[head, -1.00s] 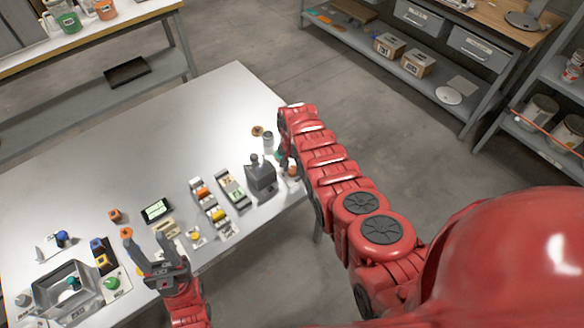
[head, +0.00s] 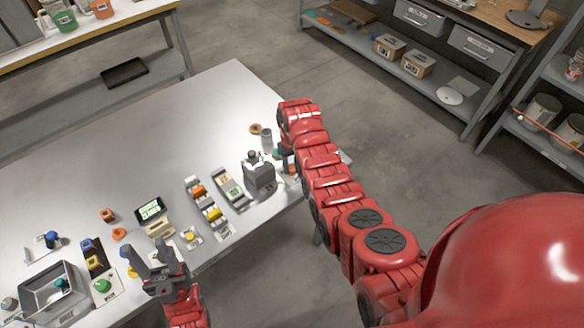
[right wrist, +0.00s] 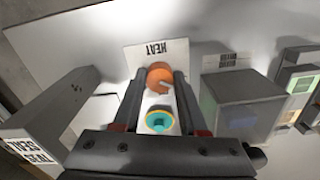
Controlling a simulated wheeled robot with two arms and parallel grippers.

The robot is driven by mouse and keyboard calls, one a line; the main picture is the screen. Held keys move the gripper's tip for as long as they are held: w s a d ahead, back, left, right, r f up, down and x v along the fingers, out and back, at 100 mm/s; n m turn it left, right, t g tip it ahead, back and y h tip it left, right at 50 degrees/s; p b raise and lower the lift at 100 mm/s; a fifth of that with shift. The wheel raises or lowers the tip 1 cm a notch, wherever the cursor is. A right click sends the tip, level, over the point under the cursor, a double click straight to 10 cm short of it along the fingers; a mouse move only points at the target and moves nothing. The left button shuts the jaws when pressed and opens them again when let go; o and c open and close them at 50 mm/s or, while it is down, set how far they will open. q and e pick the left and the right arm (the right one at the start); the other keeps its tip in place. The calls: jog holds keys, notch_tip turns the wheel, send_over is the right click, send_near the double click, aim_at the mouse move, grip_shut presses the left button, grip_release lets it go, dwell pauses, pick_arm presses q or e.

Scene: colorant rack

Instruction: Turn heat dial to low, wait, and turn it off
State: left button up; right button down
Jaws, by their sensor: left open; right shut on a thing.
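The orange heat dial (right wrist: 158,72) sits on a white plate marked HEAT (right wrist: 157,51) in the right wrist view. My right gripper (right wrist: 160,84) has one finger on each side of the dial and is shut on it. A pale notch shows on the dial's lower right; I cannot tell which setting it marks. A teal and yellow round piece (right wrist: 159,121) lies nearer the palm, between the fingers. In the head view my right arm hides most of the dial area. My left gripper (head: 157,262) is open and empty above the table's front left.
The table's far side is clear.

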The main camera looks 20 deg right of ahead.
aim_at(292, 168)
jog(key=shift+s+n, duration=0.1)
jog(key=shift+n, duration=0.3)
jog(key=shift+c, duration=2.2)
grip_release()
jog(key=shift+r+b, duration=0.45)
jog(key=shift+r, duration=0.1)
notch_tip(292, 168, up, 4)
jog(key=shift+r+b, duration=0.25)
jog(key=shift+b, duration=0.6)
notch_tip(292, 168, up, 12)
jog(key=p, duration=1.1)
jog(key=shift+f, duration=0.25)
